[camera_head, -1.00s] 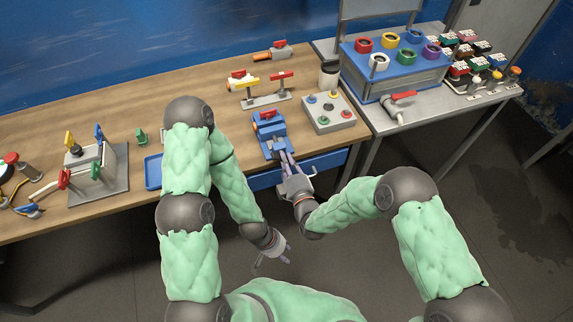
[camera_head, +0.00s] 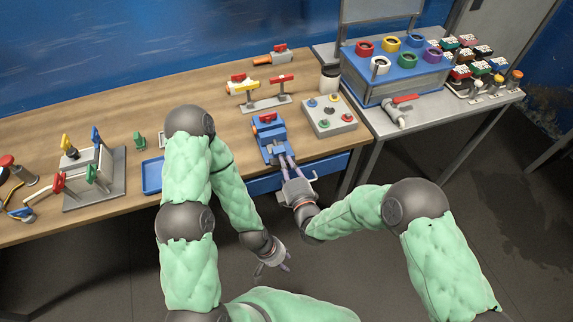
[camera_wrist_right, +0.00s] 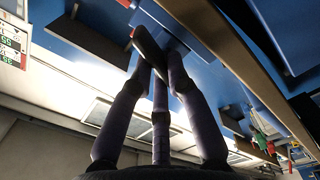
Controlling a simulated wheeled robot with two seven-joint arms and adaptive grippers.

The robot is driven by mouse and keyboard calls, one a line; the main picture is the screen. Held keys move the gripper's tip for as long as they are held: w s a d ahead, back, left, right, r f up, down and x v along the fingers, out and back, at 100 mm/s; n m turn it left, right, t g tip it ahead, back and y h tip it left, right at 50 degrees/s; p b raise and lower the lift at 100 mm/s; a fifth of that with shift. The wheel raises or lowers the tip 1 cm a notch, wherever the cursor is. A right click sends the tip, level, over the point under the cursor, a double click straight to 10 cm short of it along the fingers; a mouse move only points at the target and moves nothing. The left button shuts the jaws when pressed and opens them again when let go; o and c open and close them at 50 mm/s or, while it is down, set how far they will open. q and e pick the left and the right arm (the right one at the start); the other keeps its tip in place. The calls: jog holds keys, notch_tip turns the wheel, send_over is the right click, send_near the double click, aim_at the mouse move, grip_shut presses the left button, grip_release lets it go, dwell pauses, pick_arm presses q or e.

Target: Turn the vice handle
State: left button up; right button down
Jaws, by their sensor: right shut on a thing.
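The blue vice (camera_head: 266,133) stands at the front edge of the wooden bench, with a red-topped piece at its upper end. My right gripper (camera_head: 285,160) is at the vice's near end, where its handle is. In the right wrist view, the fingers (camera_wrist_right: 156,66) close together around a dark and red bar, the vice handle (camera_wrist_right: 149,50), in front of the blue vice body. The fingers hide part of the handle. My left gripper (camera_head: 273,270) hangs low in front of the bench, away from the vice, with its fingers apart and empty.
A grey button box (camera_head: 330,115) sits right of the vice, and a stand with a red valve handle (camera_head: 265,100) is behind it. A blue tray (camera_head: 152,176) lies to the left. A blue drawer front (camera_head: 320,170) is under the bench edge, close to my right gripper.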

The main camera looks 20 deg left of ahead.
jog(key=c, duration=1.2)
grip_release()
jog(key=shift+a, duration=0.1)
jog(key=v, duration=1.2)
jog(key=shift+f, duration=0.1)
